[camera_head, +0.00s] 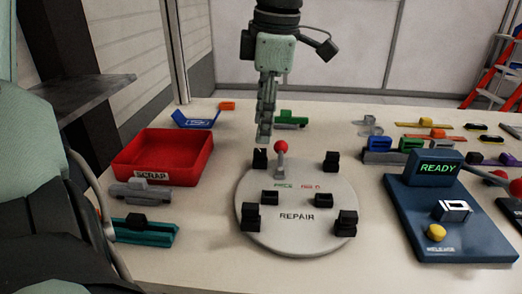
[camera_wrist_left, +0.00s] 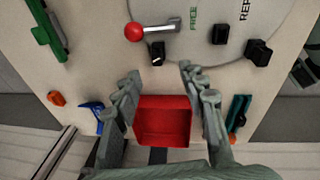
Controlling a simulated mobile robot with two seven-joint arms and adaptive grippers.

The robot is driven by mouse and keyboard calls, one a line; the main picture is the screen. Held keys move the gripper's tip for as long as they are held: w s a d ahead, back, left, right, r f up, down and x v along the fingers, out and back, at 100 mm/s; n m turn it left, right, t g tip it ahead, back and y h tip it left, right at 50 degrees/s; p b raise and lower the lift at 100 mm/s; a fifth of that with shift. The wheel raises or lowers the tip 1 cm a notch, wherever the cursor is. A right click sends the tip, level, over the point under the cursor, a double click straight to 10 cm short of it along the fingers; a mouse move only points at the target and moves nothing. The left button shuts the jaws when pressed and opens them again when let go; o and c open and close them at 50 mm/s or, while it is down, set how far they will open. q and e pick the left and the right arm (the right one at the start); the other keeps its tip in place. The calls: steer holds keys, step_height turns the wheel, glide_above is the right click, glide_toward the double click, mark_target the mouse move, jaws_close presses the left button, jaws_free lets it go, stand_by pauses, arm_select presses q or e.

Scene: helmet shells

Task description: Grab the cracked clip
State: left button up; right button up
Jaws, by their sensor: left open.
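Several black clips stand on the round grey REPAIR plate (camera_head: 297,235). The back left clip (camera_head: 260,158) also shows in the left wrist view (camera_wrist_left: 158,53), with a small pale mark on it. I cannot tell for sure whether that mark is a crack. Other clips are the front left one (camera_head: 250,216), the front right one (camera_head: 346,222) and the back right one (camera_head: 331,161). My left gripper (camera_head: 264,135) hangs above the table behind the plate, fingers down. In the wrist view its fingers (camera_wrist_left: 158,82) are apart with nothing between them. My right gripper is not in view.
A red-knobbed lever (camera_head: 281,148) stands on the plate beside the back left clip. A red SCRAP tray (camera_head: 163,158) lies left, with a teal part (camera_head: 145,232) in front. A blue READY station (camera_head: 440,215) stands right. Colored parts line the back right.

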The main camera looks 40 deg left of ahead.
mark_target(260, 150)
arm_select(q)
steer(key=f, duration=0.4)
steer(key=a+f, duration=0.1)
steer(key=f, duration=0.1)
steer(key=shift+w+a, duration=0.1)
steer(key=shift+w, duration=0.2)
steer(key=c, duration=0.9)
steer(key=shift+c, duration=0.2)
